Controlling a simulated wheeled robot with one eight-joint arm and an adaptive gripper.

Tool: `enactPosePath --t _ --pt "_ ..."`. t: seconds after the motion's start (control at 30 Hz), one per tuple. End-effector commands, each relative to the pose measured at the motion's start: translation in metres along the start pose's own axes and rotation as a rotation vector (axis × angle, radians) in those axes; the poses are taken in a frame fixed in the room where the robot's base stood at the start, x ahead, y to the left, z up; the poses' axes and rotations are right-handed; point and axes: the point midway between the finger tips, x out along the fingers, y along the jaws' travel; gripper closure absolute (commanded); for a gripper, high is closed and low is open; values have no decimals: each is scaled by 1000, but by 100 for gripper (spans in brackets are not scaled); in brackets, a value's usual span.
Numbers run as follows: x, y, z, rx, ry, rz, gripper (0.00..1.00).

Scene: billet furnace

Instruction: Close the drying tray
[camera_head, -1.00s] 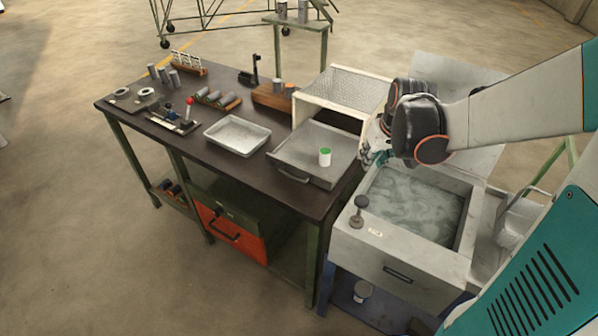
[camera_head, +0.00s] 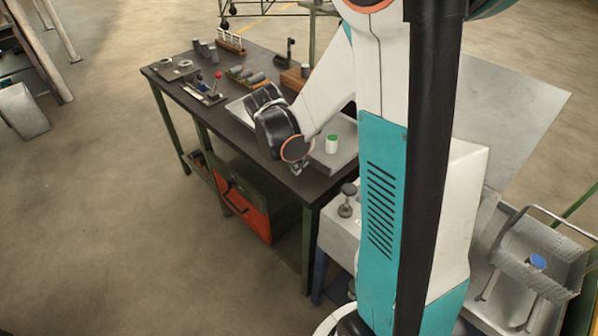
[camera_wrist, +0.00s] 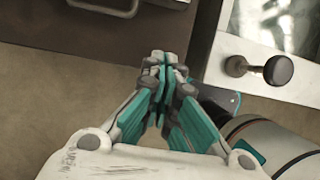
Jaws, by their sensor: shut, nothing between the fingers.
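The drying tray (camera_head: 347,152) is a grey metal drawer pulled out over the tabletop, partly hidden by my arm. A white cup with a green lid (camera_head: 331,145) stands on it. In the wrist view the tray's handle (camera_wrist: 103,8) shows at the top left edge. My gripper (camera_wrist: 165,60) is shut and empty, below and to the right of the handle in that view, apart from it. In the head view my gripper (camera_head: 298,170) is small, near the table's front edge in front of the tray. The housing behind the tray is hidden by my arm.
A bath with a dark knob (camera_wrist: 278,70) stands right of the table; the knob also shows in the head view (camera_head: 348,200). A metal pan (camera_head: 240,110) lies left of my wrist. An orange drawer (camera_head: 245,207) is below the tabletop.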

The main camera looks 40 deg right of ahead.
Motion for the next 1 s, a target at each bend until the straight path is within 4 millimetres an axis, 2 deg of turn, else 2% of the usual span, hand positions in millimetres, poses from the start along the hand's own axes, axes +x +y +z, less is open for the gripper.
enactPosePath --t 0.17,0.6,0.8,1.0 --pt "20 0 -1 -5 -1 -1 100" --pt "104 0 -1 -2 -1 -1 100" --pt "111 0 27 0 -1 -1 100" --pt "114 0 37 -2 0 0 100"
